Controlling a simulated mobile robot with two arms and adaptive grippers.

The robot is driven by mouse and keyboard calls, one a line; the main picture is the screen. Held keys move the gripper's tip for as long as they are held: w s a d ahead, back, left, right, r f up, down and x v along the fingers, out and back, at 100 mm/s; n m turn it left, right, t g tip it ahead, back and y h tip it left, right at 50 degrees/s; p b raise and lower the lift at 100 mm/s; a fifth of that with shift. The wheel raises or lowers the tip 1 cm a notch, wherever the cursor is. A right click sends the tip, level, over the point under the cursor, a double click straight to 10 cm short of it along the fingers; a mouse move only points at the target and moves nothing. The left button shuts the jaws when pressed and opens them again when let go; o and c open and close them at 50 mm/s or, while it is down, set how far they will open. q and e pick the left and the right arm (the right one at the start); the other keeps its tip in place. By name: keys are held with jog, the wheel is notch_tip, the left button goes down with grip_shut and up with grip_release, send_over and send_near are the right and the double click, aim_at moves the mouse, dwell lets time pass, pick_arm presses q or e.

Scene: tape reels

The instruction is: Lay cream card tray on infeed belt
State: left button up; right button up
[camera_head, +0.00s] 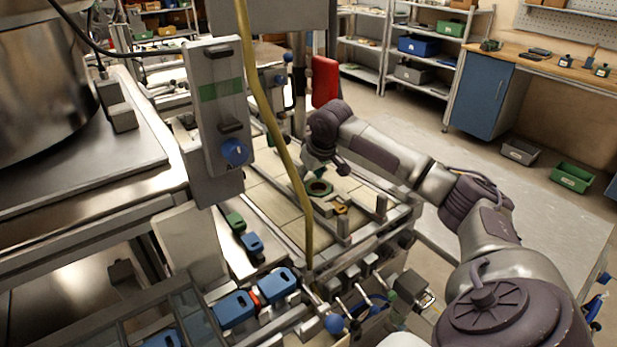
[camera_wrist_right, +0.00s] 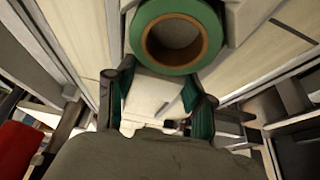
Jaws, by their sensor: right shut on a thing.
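The cream card tray (camera_head: 325,204) is small and pale, over the pale infeed belt (camera_head: 275,206) in the head view. A green tape reel (camera_head: 319,187) with a tan core sits on it. My right gripper (camera_head: 322,170) is at the tray's far side, pointing down. In the right wrist view, my right gripper's dark green fingers (camera_wrist_right: 157,102) are shut on the tray's pale near part (camera_wrist_right: 150,84), just below the reel (camera_wrist_right: 178,35). I cannot tell whether the tray's underside touches the belt. My left gripper is not in view.
Metal rails and posts (camera_head: 381,207) border the belt. A yellow-green hose (camera_head: 272,120) hangs in front of it. A control box (camera_head: 220,110) stands left of the belt, with blue blocks (camera_head: 279,284) below. A red part (camera_head: 325,82) stands behind my right gripper.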

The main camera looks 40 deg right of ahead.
jog(key=o, duration=1.3)
jog(key=b+v, duration=0.1)
jog(key=v, duration=1.1)
jog(key=shift+r, duration=0.1)
